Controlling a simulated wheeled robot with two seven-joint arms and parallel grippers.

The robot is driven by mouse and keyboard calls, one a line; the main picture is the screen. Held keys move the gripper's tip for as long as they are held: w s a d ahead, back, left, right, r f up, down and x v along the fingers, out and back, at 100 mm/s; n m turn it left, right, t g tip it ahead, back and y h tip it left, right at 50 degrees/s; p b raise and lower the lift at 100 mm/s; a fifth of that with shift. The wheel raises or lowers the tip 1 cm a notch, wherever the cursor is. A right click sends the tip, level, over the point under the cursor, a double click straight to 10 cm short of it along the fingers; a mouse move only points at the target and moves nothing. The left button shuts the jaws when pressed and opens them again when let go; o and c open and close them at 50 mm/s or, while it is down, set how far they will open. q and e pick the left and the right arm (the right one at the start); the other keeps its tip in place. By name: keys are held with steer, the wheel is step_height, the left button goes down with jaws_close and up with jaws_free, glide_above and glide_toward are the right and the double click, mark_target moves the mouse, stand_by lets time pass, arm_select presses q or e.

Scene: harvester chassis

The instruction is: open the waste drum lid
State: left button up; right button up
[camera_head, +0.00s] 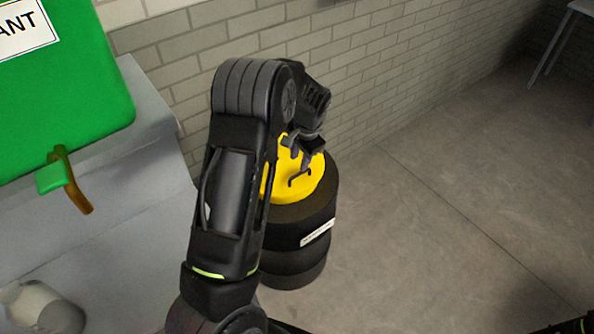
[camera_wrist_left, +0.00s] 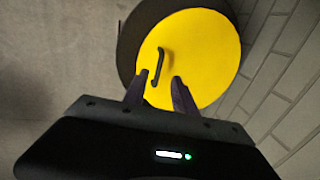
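The waste drum (camera_head: 290,238) is a black ribbed drum with a white label, standing on the floor by the brick wall. Its yellow round lid (camera_head: 318,182) lies on top and looks shut. A dark bar handle (camera_head: 299,180) stands on the lid. My left gripper (camera_head: 303,146) is above the lid, and my arm hides the drum's left part. In the left wrist view, the yellow lid (camera_wrist_left: 205,50) fills the upper middle, and the handle (camera_wrist_left: 162,67) lies just beyond my left gripper's parted fingers (camera_wrist_left: 160,82). The fingers look empty. Only a bit of my right arm shows at the lower right.
A green container (camera_head: 75,95) with a latch (camera_head: 68,183) stands on a grey bench (camera_head: 150,200) at the left. A white cylindrical item (camera_head: 40,305) is at the lower left. The brick wall (camera_head: 370,60) is close behind the drum. The floor (camera_head: 440,230) to the right is clear.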

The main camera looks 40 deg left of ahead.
mark_target(296, 175)
arm_select(q)
steer(key=f, duration=0.2)
steer(key=a+f, duration=0.1)
steer(key=f, duration=0.1)
steer(key=f+p, duration=0.1)
steer(key=f, duration=0.2)
steer(key=shift+w+a+f, duration=0.1)
steer(key=shift+w+a, duration=0.05)
steer(key=shift+w, duration=0.1)
jaws_close()
stand_by(1.1)
